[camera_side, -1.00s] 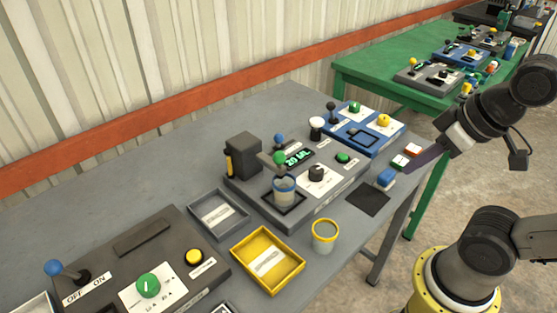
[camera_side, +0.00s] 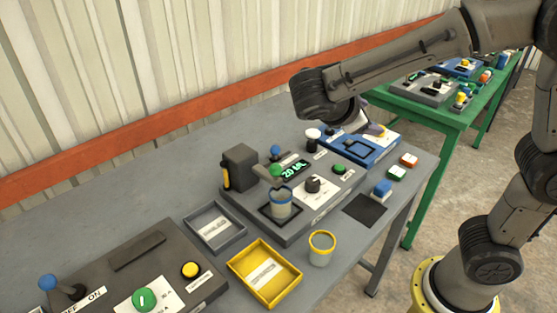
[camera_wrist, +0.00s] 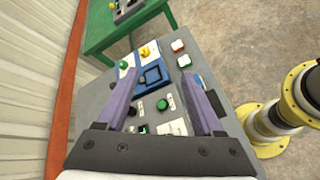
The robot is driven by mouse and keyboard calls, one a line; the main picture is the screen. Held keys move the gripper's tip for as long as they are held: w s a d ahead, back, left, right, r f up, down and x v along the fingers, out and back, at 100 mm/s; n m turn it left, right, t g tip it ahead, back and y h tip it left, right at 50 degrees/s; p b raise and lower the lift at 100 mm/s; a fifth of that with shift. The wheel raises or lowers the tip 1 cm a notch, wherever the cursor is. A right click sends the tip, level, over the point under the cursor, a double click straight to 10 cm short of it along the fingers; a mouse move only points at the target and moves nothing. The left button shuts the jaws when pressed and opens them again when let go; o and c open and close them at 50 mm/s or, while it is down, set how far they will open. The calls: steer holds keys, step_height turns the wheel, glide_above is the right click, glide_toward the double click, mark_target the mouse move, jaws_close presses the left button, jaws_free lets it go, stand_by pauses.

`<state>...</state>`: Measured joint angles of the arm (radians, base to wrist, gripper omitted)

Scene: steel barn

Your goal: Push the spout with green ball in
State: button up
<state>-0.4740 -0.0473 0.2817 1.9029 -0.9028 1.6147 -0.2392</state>
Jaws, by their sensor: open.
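The spout with the green ball (camera_side: 276,170) is on the grey dispenser panel, extending over a blue-banded cup (camera_side: 281,205). A blue ball (camera_side: 275,150) stands just behind it. My gripper (camera_side: 372,118) is above the blue panel, up and to the right of the spout, and touches nothing that I can see. In the wrist view my gripper (camera_wrist: 160,82) is open, its two purple fingers spread with nothing between them. The green display (camera_wrist: 143,129) shows low between the fingers. I cannot make out the spout there; my gripper body covers the bottom of that view.
The blue panel (camera_side: 352,160) with a yellow knob lies right of the dispenser. A yellow-rimmed cup (camera_side: 321,248), a yellow tray (camera_side: 240,270) and a grey tray (camera_side: 200,237) stand in front. A blue block (camera_side: 382,188) sits by a dark pad (camera_side: 364,211). The back left tabletop is clear.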

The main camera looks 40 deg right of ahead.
steer(key=w+a+f+n+t+h, duration=0.2)
steer(key=w+a+n+t+h, duration=0.15)
steer(key=w+a, duration=0.3)
steer(key=n+t, duration=0.6)
steer(key=n, duration=0.2)
glide_toward(274, 174)
steer(key=x, duration=1.4)
steer(key=shift+w+d, duration=0.25)
steer(key=shift+d, duration=0.05)
steer(key=shift+y, duration=0.25)
jaws_close()
steer(key=shift+f, duration=0.1)
